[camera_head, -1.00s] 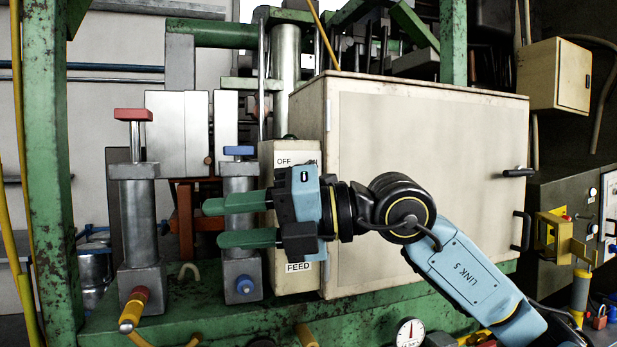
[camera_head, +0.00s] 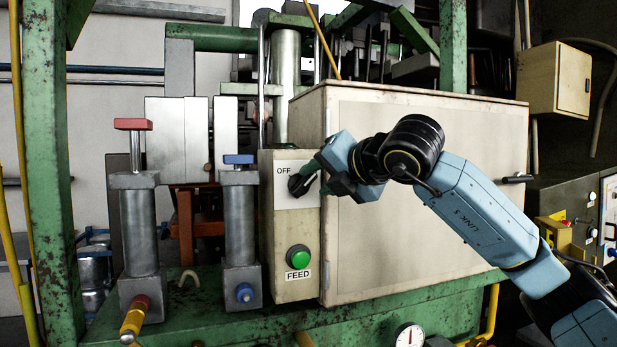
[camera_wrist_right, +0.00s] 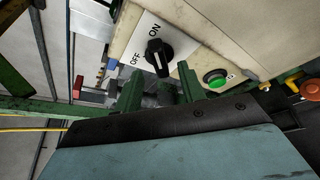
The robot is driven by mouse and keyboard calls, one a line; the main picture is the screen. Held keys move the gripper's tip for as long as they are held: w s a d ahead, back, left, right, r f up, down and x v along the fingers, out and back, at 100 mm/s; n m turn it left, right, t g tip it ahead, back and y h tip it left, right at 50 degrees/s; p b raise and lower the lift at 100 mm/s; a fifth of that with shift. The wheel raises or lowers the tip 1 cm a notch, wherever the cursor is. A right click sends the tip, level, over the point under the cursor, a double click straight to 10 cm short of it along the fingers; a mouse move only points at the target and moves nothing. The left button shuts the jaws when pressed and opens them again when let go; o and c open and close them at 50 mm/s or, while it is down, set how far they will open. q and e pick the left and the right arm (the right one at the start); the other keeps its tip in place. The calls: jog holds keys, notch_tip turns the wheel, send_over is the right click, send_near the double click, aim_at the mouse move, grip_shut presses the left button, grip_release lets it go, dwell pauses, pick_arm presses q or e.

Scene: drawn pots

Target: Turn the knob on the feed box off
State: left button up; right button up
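The feed box (camera_head: 283,225) is a narrow cream box with a black knob (camera_head: 299,185) on a white plate near its top. OFF shows at the plate's upper left. My left gripper is not in view.
A green button (camera_head: 298,257) sits above the FEED label. A large cream cabinet (camera_head: 420,215) stands right of the box, behind my right arm. Two grey cylinders, red-topped (camera_head: 139,225) and blue-topped (camera_head: 241,225), stand to the left. A green frame post (camera_head: 48,150) stands at far left.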

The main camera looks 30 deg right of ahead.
aim_at(307, 183)
jog(key=shift+p+x, duration=0.4)
jog(key=shift+x, duration=1.7)
jog(key=shift+c, duration=0.4)
grip_shut()
